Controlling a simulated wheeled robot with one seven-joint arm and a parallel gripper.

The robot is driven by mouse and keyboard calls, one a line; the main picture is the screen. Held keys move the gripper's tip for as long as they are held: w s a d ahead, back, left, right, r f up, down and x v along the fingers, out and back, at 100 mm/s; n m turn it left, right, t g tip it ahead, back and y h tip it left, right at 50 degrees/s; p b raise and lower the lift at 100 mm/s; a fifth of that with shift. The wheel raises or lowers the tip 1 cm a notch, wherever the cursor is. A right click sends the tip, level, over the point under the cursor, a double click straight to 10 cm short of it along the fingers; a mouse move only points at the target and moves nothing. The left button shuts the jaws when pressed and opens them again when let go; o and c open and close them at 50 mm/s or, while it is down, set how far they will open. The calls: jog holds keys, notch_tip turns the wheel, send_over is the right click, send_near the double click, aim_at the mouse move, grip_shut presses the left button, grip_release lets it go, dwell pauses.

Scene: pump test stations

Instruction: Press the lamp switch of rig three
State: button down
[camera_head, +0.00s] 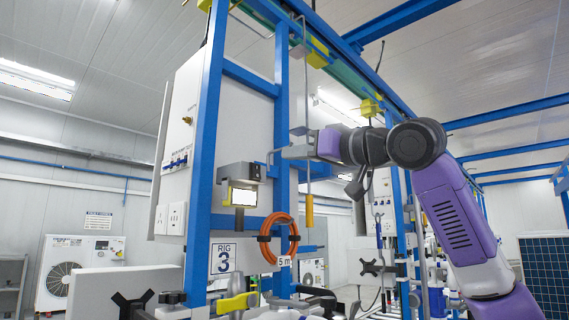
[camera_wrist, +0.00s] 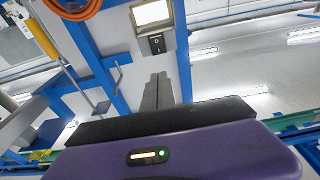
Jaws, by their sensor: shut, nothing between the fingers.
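Rig three is marked by a "RIG 3" sign (camera_head: 223,258) on its blue frame. A grey lamp box (camera_head: 235,173) is mounted above the sign, with a lit white lamp panel (camera_head: 243,197). In the wrist view, the lit lamp (camera_wrist: 151,12) is at the top, with a small dark switch (camera_wrist: 157,43) bearing a white mark beside it. My gripper (camera_head: 285,152) is to the right of the lamp box and slightly higher in the head view. In the wrist view, its fingers (camera_wrist: 158,78) are together, empty, pointing toward the switch with a visible gap.
An orange hose coil (camera_head: 279,239) hangs below and right of the lamp. A thin rod with a yellow handle (camera_head: 309,211) hangs close to my gripper. Blue frame posts (camera_head: 206,140) stand around the lamp. White sockets (camera_head: 177,218) are on the panel at left.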

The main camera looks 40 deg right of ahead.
jog(key=shift+s+d+r+b, duration=0.1)
jog(key=shift+s+b, duration=0.15)
jog(key=shift+s, duration=0.7)
jog(key=shift+s+a+r+b, duration=0.15)
jog(key=shift+s+b, duration=0.15)
jog(key=shift+s, duration=0.6)
jog(key=shift+s+d+r+b, duration=0.15)
jog(key=shift+s+b, duration=0.1)
jog(key=shift+s, duration=0.7)
